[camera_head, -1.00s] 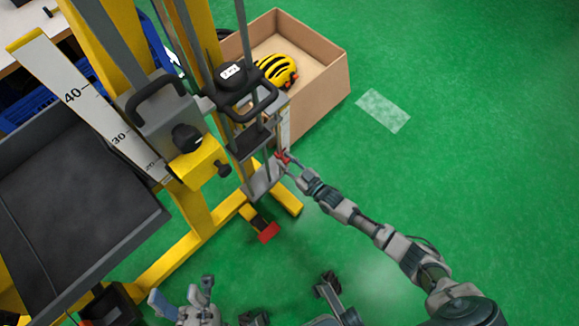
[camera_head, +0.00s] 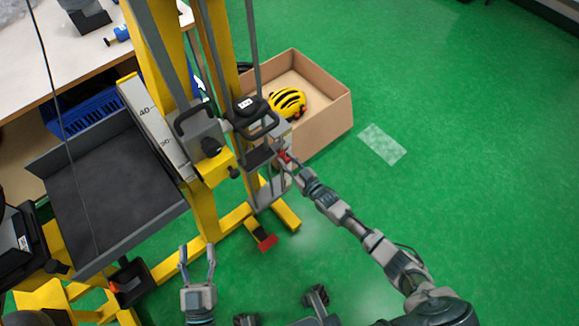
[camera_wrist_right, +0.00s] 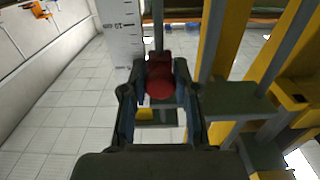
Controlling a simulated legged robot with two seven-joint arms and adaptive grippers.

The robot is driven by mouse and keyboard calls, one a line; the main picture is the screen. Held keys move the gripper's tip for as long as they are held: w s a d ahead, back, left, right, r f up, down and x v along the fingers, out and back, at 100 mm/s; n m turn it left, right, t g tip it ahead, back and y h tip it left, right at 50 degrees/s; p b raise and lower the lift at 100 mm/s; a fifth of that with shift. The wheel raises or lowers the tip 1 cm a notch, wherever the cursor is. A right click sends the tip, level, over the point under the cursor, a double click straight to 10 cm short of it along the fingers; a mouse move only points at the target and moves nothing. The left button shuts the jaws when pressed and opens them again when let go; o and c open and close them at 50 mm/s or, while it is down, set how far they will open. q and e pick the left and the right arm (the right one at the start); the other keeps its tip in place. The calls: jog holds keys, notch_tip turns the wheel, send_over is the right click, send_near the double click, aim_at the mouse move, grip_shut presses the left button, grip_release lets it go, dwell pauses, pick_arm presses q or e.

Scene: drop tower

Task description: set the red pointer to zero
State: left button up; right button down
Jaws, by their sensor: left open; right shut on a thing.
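The red pointer (camera_head: 284,156) sits on the drop tower beside a scale. In the right wrist view the red pointer (camera_wrist_right: 160,78) is between the fingers of my right gripper (camera_wrist_right: 158,88), which is shut on it. A white scale (camera_wrist_right: 120,28) with a 10 mark stands behind and to the left of it; the zero mark cannot be made out. In the head view my right gripper (camera_head: 291,164) reaches the pointer from the lower right, and is small there. My left gripper (camera_head: 197,254) is open and empty, low in front of the tower.
The yellow tower frame (camera_head: 205,210) carries a dark weight with a handle (camera_head: 254,112) and a larger scale (camera_head: 152,125). A grey tray (camera_head: 110,200) is at left. Green floor is free at right.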

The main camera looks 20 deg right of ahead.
pick_arm(q)
jog(key=shift+w+f+g, duration=0.15)
jog(key=shift+f+g, duration=0.55)
jog(key=shift+f, duration=0.15)
pick_arm(e)
jog(key=shift+w+d+r, duration=0.1)
jog(key=shift+r, duration=0.45)
jog(key=c, duration=0.9)
grip_release()
jog(key=shift+f, duration=0.15)
pick_arm(q)
jog(key=shift+w, duration=0.15)
pick_arm(e)
jog(key=shift+o, duration=0.2)
jog(key=shift+s+f, duration=0.1)
jog(key=shift+s, duration=0.25)
jog(key=v, duration=1.1)
jog(key=shift+d, duration=0.15)
pick_arm(q)
jog(key=shift+c, duration=0.2)
pick_arm(e)
jog(key=shift+s, duration=0.15)
